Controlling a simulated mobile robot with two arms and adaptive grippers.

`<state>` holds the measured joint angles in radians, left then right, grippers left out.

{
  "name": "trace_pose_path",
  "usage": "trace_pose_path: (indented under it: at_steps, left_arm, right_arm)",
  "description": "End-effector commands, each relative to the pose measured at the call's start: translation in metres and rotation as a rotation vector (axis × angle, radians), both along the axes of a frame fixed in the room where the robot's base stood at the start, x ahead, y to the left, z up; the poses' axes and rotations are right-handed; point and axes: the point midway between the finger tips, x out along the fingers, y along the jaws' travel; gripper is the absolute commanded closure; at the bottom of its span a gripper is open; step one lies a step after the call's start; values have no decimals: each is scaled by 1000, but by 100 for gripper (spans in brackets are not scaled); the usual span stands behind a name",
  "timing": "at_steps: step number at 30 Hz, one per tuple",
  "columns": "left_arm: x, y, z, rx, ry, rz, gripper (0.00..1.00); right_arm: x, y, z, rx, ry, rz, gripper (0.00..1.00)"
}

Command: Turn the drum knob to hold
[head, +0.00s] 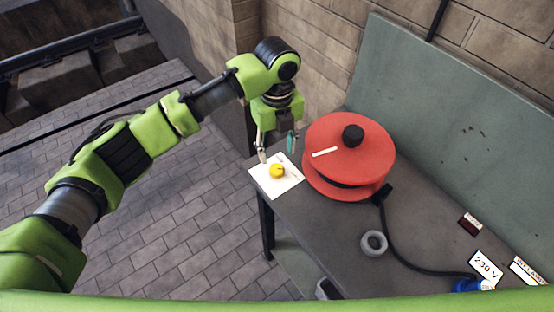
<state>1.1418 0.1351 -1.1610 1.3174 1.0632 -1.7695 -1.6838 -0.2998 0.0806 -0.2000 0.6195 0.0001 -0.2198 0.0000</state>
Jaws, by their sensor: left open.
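A red round drum (330,178) lies flat on the grey bench, with a black knob (352,136) on its top and a short white bar (325,152) beside the knob. A small yellow piece (278,171) sits on a white card (285,187) at the bench's left corner; any marks on the card are too small to read. My left gripper (277,153) is open, pointing down just above and behind the yellow piece, left of the drum. I cannot tell whether it touches anything. My right gripper is not in view.
A black cable (398,235) runs from the drum across the bench (335,225) to a blue plug (468,285) near a "230 V" label (486,266). A grey ring (373,243) and a small dark red block (470,223) lie there. A green back panel (440,120) rises behind.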

Motion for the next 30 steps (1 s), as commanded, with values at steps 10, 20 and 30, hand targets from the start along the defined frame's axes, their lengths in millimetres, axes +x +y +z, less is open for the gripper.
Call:
trace_pose_path:
  at_steps: [10,20,30]
  left_arm:
    - [0,0,44,0,-1,-1,56]
    - [0,0,45,0,0,-1,56]
    - [0,0,45,0,0,-1,56]
  right_arm:
    - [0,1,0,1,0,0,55]
    - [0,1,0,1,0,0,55]
    - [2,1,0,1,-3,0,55]
